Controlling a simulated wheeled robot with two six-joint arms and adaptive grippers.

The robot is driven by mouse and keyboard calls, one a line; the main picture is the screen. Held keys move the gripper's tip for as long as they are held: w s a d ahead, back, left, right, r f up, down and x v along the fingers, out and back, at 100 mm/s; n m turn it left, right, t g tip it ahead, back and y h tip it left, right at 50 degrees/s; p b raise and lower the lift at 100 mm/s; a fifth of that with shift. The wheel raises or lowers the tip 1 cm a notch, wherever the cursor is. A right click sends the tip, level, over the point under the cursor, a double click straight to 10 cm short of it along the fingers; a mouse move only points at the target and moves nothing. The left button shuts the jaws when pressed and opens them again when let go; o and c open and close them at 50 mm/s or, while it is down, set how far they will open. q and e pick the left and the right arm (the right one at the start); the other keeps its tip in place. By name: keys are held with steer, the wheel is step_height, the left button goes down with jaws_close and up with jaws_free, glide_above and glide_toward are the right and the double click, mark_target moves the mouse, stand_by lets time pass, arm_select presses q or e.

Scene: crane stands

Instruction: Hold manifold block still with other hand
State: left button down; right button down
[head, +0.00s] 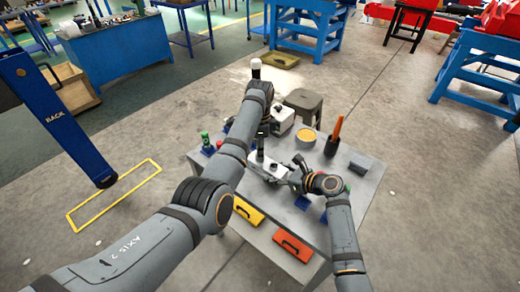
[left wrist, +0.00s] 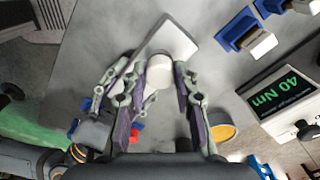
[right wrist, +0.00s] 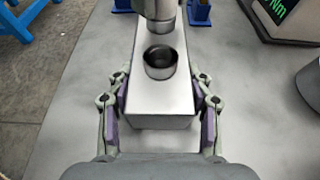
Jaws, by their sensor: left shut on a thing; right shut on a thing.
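The manifold block is a pale metal block (right wrist: 160,105) with a dark round port on top, in the right wrist view. My right gripper (right wrist: 162,118) is shut on its near end, one finger along each side. A metal cylinder (right wrist: 160,12) stands at the block's far part. In the left wrist view my left gripper (left wrist: 160,100) is shut on a pale cylinder (left wrist: 160,72), with the block (left wrist: 180,38) beneath it. Whether the cylinder is seated in the block is hidden. In the head view the block (head: 268,171) is partly covered by my arms.
A grey table (head: 330,205) carries a yellow case (head: 247,211), an orange case (head: 293,244), a round yellow-topped container (head: 306,135), an orange-handled tool (head: 335,135) and a green-topped item (head: 205,140). A display reading 40 Nm (left wrist: 285,98) and blue holders (left wrist: 240,28) stand near the block.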

arm_select(q)
steer(key=m, duration=0.5)
steer(key=m, duration=0.5)
steer(key=shift+m, duration=0.3)
steer(key=m, duration=0.4)
steer(key=shift+m, duration=0.4)
